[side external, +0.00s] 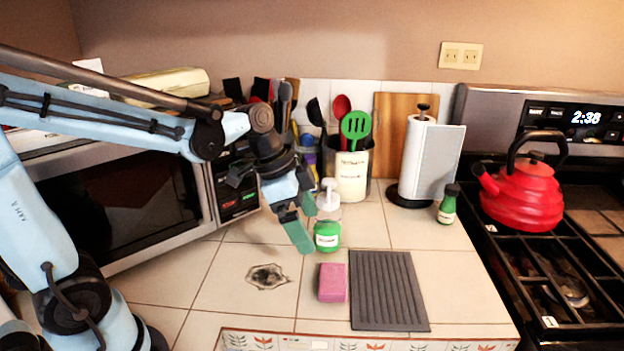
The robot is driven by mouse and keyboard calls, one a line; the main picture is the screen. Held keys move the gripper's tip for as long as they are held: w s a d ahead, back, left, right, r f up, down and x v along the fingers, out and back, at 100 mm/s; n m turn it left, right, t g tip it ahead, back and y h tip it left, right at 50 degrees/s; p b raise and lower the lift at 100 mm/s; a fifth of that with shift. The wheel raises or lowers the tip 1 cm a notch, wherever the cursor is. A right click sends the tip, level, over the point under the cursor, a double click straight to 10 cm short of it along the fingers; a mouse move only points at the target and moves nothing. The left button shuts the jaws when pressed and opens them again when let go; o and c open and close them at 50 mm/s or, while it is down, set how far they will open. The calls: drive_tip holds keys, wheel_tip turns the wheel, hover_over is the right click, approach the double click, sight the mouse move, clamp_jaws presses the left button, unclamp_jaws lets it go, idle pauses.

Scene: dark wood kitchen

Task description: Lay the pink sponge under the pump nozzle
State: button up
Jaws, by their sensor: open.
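The pink sponge (332,283) lies flat on the tiled counter, just left of a dark ribbed mat. The pump bottle (328,233) stands upright behind it, with a clear top, a green lower part and a white pump. Its white nozzle (328,187) is at the top of the pump. My gripper (302,226) is open and points down, just left of the bottle. It is above and behind the sponge and holds nothing. I cannot tell if a finger touches the bottle.
The ribbed mat (388,290) lies right of the sponge. A utensil crock (350,172), a paper towel holder (428,160) and a small green bottle (448,205) stand behind. A microwave (130,190) is at left, a stove with a red kettle (524,195) at right. Front-left tiles are free around a dark patch (267,277).

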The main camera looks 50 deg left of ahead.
sight(333, 276)
drive_tip(key=shift+x, duration=6.45)
drive_tip(key=shift+s, duration=0.15)
drive_tip(key=c, duration=0.8)
drive_tip(key=shift+r, duration=0.1)
